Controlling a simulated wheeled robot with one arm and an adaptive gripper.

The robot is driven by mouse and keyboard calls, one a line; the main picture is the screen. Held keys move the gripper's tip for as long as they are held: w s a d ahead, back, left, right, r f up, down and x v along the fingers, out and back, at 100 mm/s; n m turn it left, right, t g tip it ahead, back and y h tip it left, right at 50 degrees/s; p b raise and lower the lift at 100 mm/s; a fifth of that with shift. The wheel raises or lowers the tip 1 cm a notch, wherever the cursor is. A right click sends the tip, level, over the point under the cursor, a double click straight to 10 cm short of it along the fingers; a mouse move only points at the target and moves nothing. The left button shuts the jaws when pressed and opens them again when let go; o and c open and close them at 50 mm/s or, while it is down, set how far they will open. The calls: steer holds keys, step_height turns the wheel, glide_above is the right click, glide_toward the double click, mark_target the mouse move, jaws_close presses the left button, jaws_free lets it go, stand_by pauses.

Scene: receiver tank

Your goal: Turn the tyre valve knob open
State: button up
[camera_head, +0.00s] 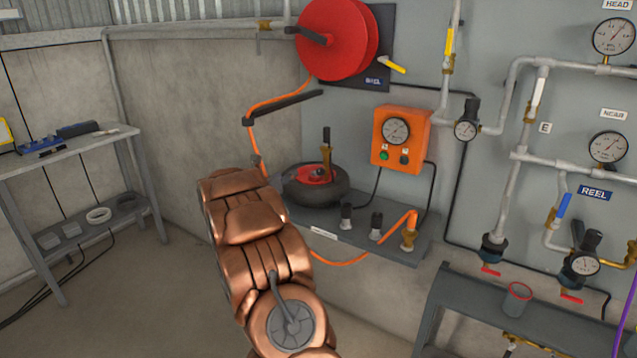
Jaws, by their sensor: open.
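A small black tyre (342,187) with a red hub (313,175) lies on a grey shelf against the wall. An upright brass fitting (326,156) with a tall black top (326,137) stands at the hub; I take it as the tyre valve and its knob. Whether the valve is open or closed cannot be told. My copper arm rises from the bottom middle to the left of the tyre, overlapping the shelf's left end in the picture.
An orange gauge box (400,140) hangs right of the tyre. Black fittings (346,216) and a brass one with orange hose (409,236) stand along the shelf (385,252). A red hose reel (338,40) is above. A workbench (72,148) is left; pipes and gauges fill the right.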

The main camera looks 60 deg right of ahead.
mark_target(319, 174)
steer(key=s+d+m+g, duration=0.1)
steer(key=d, duration=0.2)
steer(key=s+d+f+m+g+p, duration=0.1)
steer(key=s+d, duration=0.1)
steer(key=d, duration=0.1)
steer(key=s+d+f+m+g+h, duration=0.1)
steer(key=s+d+m, duration=0.1)
steer(key=d, duration=0.1)
steer(key=shift+d+f, duration=0.15)
steer(key=shift+d, duration=0.2)
steer(key=shift+d+f+p, duration=0.1)
steer(key=shift+d+p, duration=0.2)
steer(key=shift+d, duration=0.5)
jaws_close()
